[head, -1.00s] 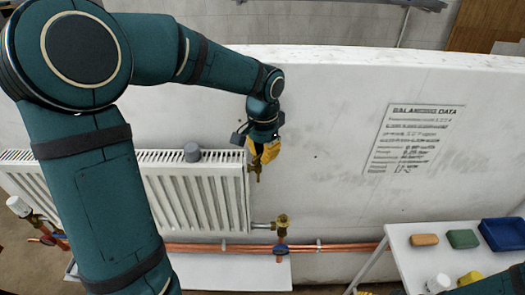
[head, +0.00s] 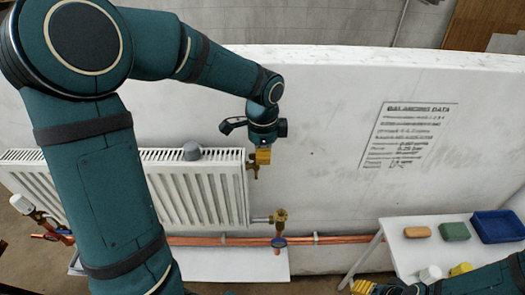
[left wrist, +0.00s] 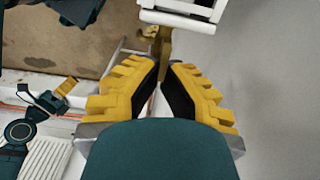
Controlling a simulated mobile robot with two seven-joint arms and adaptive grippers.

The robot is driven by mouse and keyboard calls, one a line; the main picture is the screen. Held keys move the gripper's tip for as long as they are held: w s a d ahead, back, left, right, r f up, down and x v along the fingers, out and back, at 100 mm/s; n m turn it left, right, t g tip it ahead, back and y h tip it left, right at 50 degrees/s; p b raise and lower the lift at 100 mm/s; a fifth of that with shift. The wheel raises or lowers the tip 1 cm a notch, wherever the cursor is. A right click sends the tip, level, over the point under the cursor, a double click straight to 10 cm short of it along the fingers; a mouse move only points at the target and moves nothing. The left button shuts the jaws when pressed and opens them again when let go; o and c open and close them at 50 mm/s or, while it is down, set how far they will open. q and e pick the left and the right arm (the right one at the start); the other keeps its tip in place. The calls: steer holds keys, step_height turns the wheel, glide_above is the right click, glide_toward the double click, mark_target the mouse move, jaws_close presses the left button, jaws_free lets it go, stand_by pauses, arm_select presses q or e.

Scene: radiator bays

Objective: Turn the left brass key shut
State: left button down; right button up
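The brass key (head: 254,171) sits at the upper right end of the white radiator (head: 195,192). My left gripper (head: 262,157) is right at it, pointing down, and covers part of it. In the left wrist view, the yellow fingers with dark pads (left wrist: 161,64) stand close together with a narrow gap. The brass key (left wrist: 165,42) shows at the tips, and they look closed on it; the contact itself is partly hidden. My right gripper (head: 362,287) shows only in part at the bottom edge of the head view, so its opening cannot be read.
A brass valve (head: 280,216) with a blue handle is below right of the radiator, above copper pipes (head: 340,239). A white table (head: 400,253) at right holds an orange block (head: 417,232), a green block (head: 454,231) and a blue tray (head: 497,226). A printed plate (head: 410,135) is on the wall.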

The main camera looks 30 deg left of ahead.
arm_select(q)
steer(key=shift+s+m, duration=0.1)
steer(key=shift+m, duration=0.2)
steer(key=c, duration=1.4)
jaws_free()
steer(key=shift+r, duration=0.1)
steer(key=shift+r, duration=0.3)
step_height(320, 180, up, 11)
